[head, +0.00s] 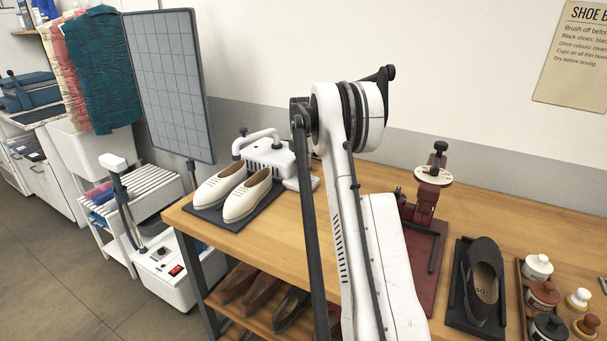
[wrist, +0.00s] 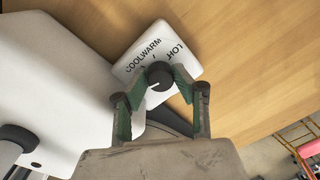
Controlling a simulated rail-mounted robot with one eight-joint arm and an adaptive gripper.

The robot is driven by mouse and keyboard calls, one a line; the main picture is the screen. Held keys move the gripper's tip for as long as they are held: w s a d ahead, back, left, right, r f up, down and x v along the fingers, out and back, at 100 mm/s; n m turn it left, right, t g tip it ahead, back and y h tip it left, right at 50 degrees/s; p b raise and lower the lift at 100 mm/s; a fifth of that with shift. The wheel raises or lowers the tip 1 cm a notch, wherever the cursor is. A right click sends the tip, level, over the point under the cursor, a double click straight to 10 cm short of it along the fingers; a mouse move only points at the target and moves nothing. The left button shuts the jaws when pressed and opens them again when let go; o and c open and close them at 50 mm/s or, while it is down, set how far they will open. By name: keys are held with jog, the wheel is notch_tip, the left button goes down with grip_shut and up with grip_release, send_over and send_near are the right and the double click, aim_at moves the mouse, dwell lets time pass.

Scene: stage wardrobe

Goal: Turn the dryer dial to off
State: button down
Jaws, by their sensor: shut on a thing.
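The white dryer (head: 264,157) stands on the wooden bench, with a white pipe over the pale shoes. Its white control plate (wrist: 137,53) shows in the wrist view, with the words COOL, WARM and, it seems, HOT around a dark round dial (wrist: 160,71). The dial has a small pale mark on its lower left side. I see no word OFF; the lower part of the plate is hidden by my fingers. My gripper (wrist: 161,80) has its green-padded fingers shut on the dial from both sides. In the head view my arm hides the gripper and the dial.
Pale shoes (head: 246,196) stand on a dark mat beside the dryer. Right of my arm are a dark red press (head: 427,197), a dark shoe on a tray (head: 480,284) and several polish jars (head: 543,297). A grey gridded panel (head: 172,85) rises at the bench's left end.

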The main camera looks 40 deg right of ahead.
dwell(0.3)
jog(key=c, duration=1.4)
grip_release()
jog(key=r, duration=1.2)
jog(key=shift+w+d, duration=0.1)
jog(key=shift+w, duration=0.2)
